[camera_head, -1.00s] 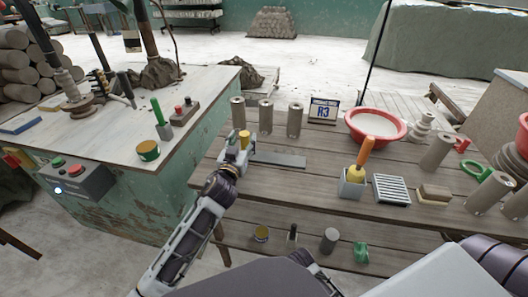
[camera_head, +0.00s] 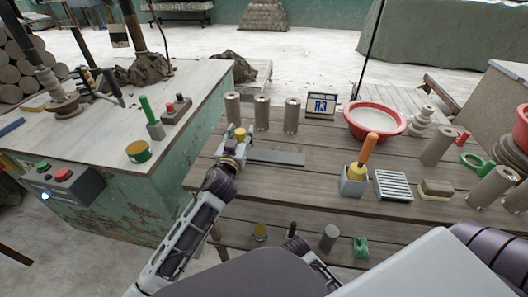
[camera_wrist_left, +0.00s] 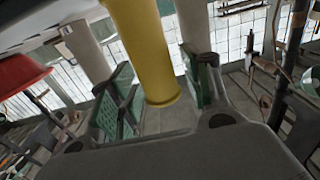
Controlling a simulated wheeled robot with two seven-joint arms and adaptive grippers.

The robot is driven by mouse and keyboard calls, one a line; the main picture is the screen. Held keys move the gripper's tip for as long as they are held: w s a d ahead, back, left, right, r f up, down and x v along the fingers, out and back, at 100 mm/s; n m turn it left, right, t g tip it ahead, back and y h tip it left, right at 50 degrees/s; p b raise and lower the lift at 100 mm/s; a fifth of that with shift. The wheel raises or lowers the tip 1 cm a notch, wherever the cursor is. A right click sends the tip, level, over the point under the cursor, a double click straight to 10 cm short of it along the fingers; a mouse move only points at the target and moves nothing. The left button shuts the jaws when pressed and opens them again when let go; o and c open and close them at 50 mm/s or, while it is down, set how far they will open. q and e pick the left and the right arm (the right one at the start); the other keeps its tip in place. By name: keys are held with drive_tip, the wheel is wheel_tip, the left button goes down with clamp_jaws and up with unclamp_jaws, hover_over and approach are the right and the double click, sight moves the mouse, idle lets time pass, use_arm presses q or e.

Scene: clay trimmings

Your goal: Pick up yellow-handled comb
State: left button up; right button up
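The yellow handle (camera_head: 240,134) of the comb stands up at my left gripper (camera_head: 234,145), near the left end of the slatted bench. In the left wrist view the handle (camera_wrist_left: 150,55) is a thick yellow cylinder. It runs down between the two green-padded fingers of my left gripper (camera_wrist_left: 163,88), which look spread with narrow gaps beside it. A flat grey strip (camera_head: 277,158) lies on the bench just right of the gripper; I cannot tell whether it joins the handle. The comb's toothed part is not clearly visible. My right gripper is out of view.
Grey clay cylinders (camera_head: 262,113) stand behind my left gripper, beside an R3 sign (camera_head: 321,106). A grey holder (camera_head: 353,183) with an orange-handled tool, a slatted tray (camera_head: 393,186) and a red basin (camera_head: 375,119) stand to the right. A green worktable (camera_head: 150,190) is left.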

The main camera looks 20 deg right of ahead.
use_arm(q)
clamp_jaws()
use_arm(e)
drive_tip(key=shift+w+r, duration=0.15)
use_arm(q)
drive_tip(key=shift+r, duration=0.15)
drive_tip(key=shift+r, duration=0.15)
drive_tip(key=shift+r+p, duration=0.3)
drive_tip(key=shift+r, duration=0.4)
drive_tip(key=shift+r+p, duration=1.05)
drive_tip(key=shift+r, duration=3.05)
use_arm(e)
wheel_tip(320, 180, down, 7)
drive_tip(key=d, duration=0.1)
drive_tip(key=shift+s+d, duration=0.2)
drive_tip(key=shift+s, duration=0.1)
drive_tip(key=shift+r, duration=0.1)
